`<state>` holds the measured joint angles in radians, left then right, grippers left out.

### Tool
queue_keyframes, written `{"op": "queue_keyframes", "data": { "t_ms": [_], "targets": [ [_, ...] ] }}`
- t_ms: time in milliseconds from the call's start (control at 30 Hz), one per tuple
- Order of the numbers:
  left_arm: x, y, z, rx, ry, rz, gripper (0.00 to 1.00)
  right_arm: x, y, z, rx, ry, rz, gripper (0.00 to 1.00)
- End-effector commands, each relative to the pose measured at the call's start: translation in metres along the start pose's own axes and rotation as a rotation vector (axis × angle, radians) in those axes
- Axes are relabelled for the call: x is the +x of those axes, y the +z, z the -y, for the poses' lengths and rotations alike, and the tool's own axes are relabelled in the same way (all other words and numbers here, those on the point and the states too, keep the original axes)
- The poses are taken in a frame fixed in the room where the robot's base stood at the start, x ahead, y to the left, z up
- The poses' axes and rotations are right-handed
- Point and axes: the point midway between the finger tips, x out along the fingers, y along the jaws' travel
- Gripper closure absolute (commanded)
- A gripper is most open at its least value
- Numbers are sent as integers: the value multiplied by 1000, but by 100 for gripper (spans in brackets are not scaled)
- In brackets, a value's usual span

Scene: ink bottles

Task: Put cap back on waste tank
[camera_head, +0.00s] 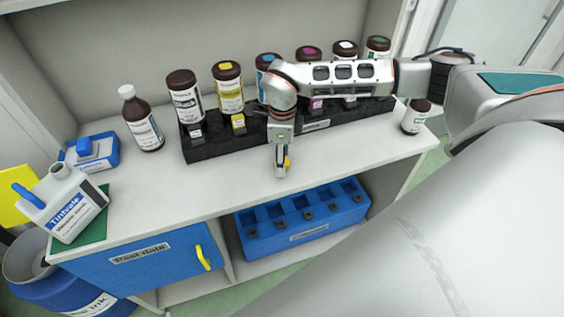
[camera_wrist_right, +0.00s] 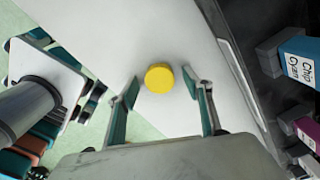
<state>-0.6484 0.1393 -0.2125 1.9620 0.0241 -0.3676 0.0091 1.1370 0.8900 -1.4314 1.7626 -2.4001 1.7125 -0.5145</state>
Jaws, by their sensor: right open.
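My right gripper (camera_head: 282,170) reaches in from the right, pointing down over the front of the white counter. Its fingers (camera_wrist_right: 161,88) are open in the right wrist view. A round yellow cap (camera_wrist_right: 159,77) shows between the fingertips, with a gap on each side; a bit of yellow shows at the gripper in the head view (camera_head: 287,163). A blue drum (camera_head: 60,292) with a grey top stands at the lower left, partly cut off; its label ends in "ink". A white jug (camera_head: 66,200) labelled Tintvale stands on a green mat at the counter's left end. My left gripper is not in view.
A black rack (camera_head: 200,150) with several ink bottles stands behind the gripper. A brown bottle (camera_head: 141,121) and a blue box (camera_head: 100,152) stand to its left. A small bottle (camera_head: 415,117) stands at the right end. A blue tray (camera_head: 325,228) sits on the shelf below.

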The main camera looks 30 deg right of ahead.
Motion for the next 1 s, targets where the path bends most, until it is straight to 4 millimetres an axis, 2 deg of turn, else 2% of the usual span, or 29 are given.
{"op": "queue_keyframes", "data": {
  "t_ms": [233,333,367,767,1000],
  "targets": [
    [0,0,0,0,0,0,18,0,0,0,0,0,0,50],
    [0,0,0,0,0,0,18,0,0,0,0,0,0,75],
    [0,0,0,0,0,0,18,0,0,0,0,0,0,78],
    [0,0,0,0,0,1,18,-2,0,0,0,-1,1,80],
    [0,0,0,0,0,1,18,-22,1,1,0,-3,3,80]
  ]
}}
